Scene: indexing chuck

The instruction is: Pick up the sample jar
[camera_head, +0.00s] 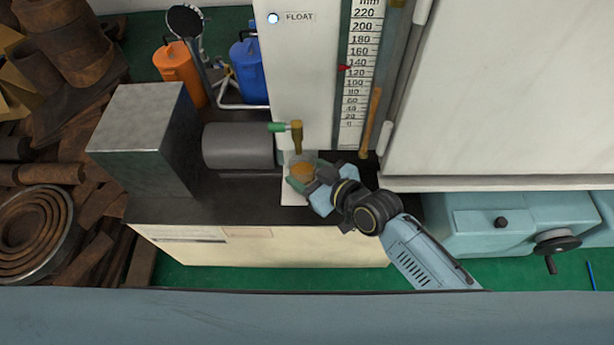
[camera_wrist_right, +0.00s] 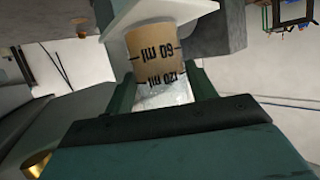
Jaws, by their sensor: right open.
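The sample jar (camera_head: 301,171) is a clear jar with amber liquid, standing under a brass tap (camera_head: 297,138) with a green handle. In the right wrist view the jar (camera_wrist_right: 154,52) appears upside down, with 60 ml and 120 ml marks. My right gripper (camera_head: 314,181) is at the jar, coming from the lower right. In the right wrist view its open fingers (camera_wrist_right: 163,88) reach along both sides of the jar's clear part. I cannot tell whether either finger touches it. My left gripper is not in view.
A white panel with a scale (camera_head: 361,75) rises behind. A pale cabinet (camera_head: 500,90) stands right.

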